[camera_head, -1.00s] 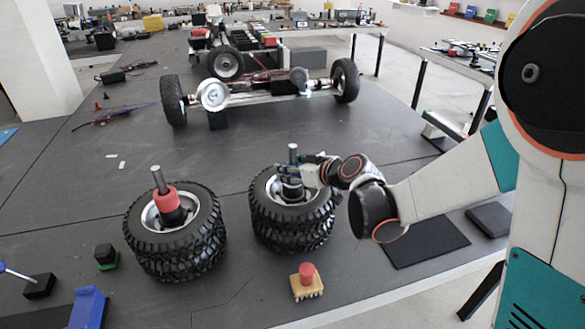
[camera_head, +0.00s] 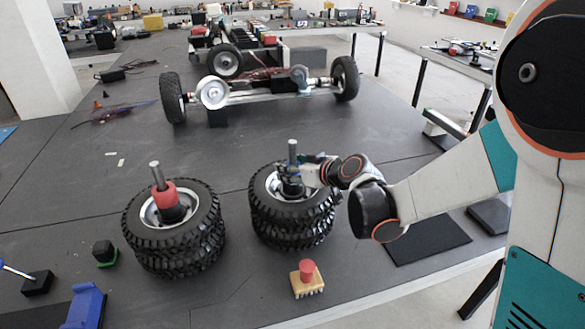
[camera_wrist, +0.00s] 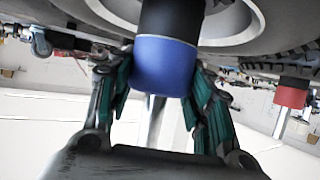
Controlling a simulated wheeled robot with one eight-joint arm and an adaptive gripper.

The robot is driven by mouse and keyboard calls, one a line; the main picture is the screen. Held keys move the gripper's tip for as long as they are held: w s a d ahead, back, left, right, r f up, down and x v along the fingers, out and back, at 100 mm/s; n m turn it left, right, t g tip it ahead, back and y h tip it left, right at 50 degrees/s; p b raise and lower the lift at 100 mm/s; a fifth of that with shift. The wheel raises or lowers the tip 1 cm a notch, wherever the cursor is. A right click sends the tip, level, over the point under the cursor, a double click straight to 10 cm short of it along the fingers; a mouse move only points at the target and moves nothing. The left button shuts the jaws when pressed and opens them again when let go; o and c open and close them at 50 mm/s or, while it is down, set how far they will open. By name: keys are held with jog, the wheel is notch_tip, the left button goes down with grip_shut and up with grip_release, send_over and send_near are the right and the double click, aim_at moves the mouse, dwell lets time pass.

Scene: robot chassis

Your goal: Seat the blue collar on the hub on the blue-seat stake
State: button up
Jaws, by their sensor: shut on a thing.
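The blue collar (camera_wrist: 164,66) is around the metal stake (camera_wrist: 155,120) in the wrist view, which shows the scene upside down. My gripper (camera_wrist: 162,82) has its teal-padded fingers shut on the collar from both sides. The collar's face meets the black hub (camera_wrist: 172,22), with no clear gap. In the head view my gripper (camera_head: 304,173) is at the right tire stack (camera_head: 292,222), low beside its upright stake (camera_head: 292,152). There my fingers mostly hide the collar.
A left tire stack (camera_head: 172,245) carries a red collar (camera_head: 170,193) on its tilted-looking stake. A red-topped button block (camera_head: 307,280) stands in front. A wheeled chassis (camera_head: 260,92) is behind. The table between the stacks and chassis is mostly clear.

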jog(key=shift+s+f, duration=0.1)
jog(key=shift+f, duration=0.05)
jog(key=o, duration=1.4)
jog(key=shift+c, duration=0.2)
jog(key=v, duration=1.1)
jog(key=shift+s+d+r, duration=0.2)
jog(key=shift+d+r, duration=0.05)
jog(key=shift+r, duration=0.05)
jog(key=s+d+m+g+h, duration=0.1)
jog(key=s+d+m+h, duration=0.2)
jog(key=s+d, duration=0.3)
jog(key=s+d+m+g+h, duration=0.2)
jog(key=s+d+m+h, duration=0.2)
jog(key=s, duration=1.2)
jog(key=d+h, duration=0.1)
jog(key=d, duration=0.1)
jog(key=shift+s+d+m, duration=0.25)
jog(key=shift+d+m, duration=0.05)
jog(key=shift+d, duration=0.05)
